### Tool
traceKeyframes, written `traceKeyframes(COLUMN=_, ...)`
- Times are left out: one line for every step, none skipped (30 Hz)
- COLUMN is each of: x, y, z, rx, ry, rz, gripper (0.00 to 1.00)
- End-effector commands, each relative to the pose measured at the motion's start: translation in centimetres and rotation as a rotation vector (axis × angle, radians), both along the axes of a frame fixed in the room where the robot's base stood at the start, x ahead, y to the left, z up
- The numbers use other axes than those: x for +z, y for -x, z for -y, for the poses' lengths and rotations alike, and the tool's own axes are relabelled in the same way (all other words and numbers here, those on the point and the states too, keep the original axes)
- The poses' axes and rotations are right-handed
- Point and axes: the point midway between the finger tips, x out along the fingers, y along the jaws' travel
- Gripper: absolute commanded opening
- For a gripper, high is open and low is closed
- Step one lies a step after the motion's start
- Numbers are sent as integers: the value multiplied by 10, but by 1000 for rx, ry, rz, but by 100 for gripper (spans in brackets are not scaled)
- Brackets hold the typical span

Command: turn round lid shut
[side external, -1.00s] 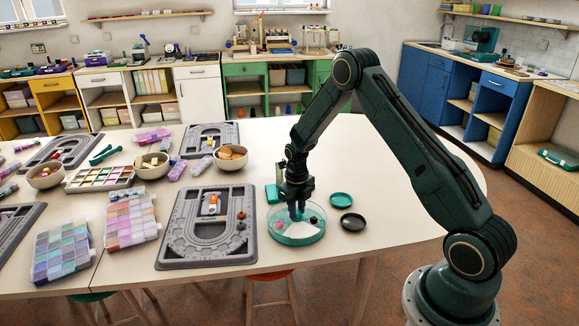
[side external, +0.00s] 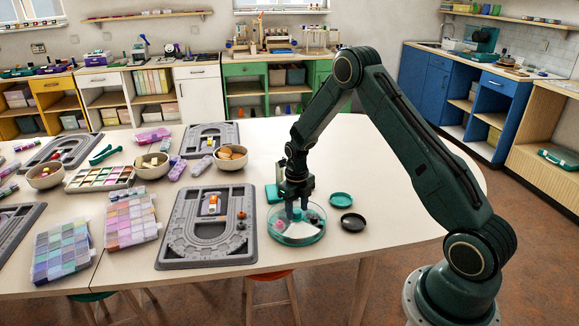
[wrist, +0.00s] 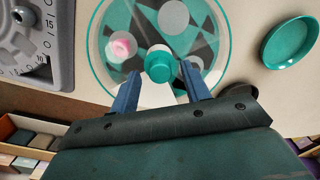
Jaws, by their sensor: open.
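The round container (side external: 297,237) stands on the table, teal and clear. Its round lid (wrist: 205,25) has a pattern of teal, grey and clear areas, with a teal knob (wrist: 160,66) at the middle. A pink bead (wrist: 122,45) shows through it at the left. My gripper (wrist: 162,82) is open, with one blue finger on each side of the knob and gaps between. In the side external view my gripper (side external: 297,212) points down over the lid. Whether the lid is fully shut I cannot tell.
A teal dish (side external: 341,200) and a dark dish (side external: 353,222) lie close on the right. A grey bead board (side external: 180,250) lies just left. Bead boxes (side external: 130,218) and bowls (side external: 152,172) fill the left side. The table's front edge is near.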

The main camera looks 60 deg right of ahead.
Motion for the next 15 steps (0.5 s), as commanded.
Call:
traceKeyframes(x=4, y=0, z=0, rx=0, ry=0, rz=2, gripper=47)
traceKeyframes(x=7, y=-1, z=0, rx=0, ry=0, rz=2, gripper=47)
traceKeyframes(x=11, y=-1, z=0, rx=0, ry=2, rz=4, gripper=47)
traceKeyframes(x=14, y=-1, z=0, rx=0, ry=2, rz=4, gripper=47)
traceKeyframes(x=17, y=-1, z=0, rx=0, ry=2, rz=3, gripper=47)
traceKeyframes(x=22, y=-1, z=0, rx=0, ry=2, rz=3, gripper=47)
traceKeyframes(x=27, y=-1, z=0, rx=0, ry=2, rz=4, gripper=47)
traceKeyframes(x=31, y=-1, z=0, rx=0, ry=2, rz=5, gripper=47)
traceKeyframes(x=38, y=-1, z=-1, rx=0, ry=2, rz=4, gripper=47)
traceKeyframes(x=43, y=-1, z=-1, rx=0, ry=2, rz=5, gripper=47)
traceKeyframes(x=48, y=-1, z=-1, rx=0, ry=2, rz=5, gripper=47)
traceKeyframes(x=55, y=-1, z=-1, rx=0, ry=2, rz=4, gripper=47)
traceKeyframes(x=60, y=-1, z=-1, rx=0, ry=2, rz=5, gripper=47)
traceKeyframes(x=65, y=-1, z=-1, rx=0, ry=2, rz=4, gripper=47)
traceKeyframes(x=73, y=-1, z=-1, rx=0, ry=2, rz=5, gripper=47)
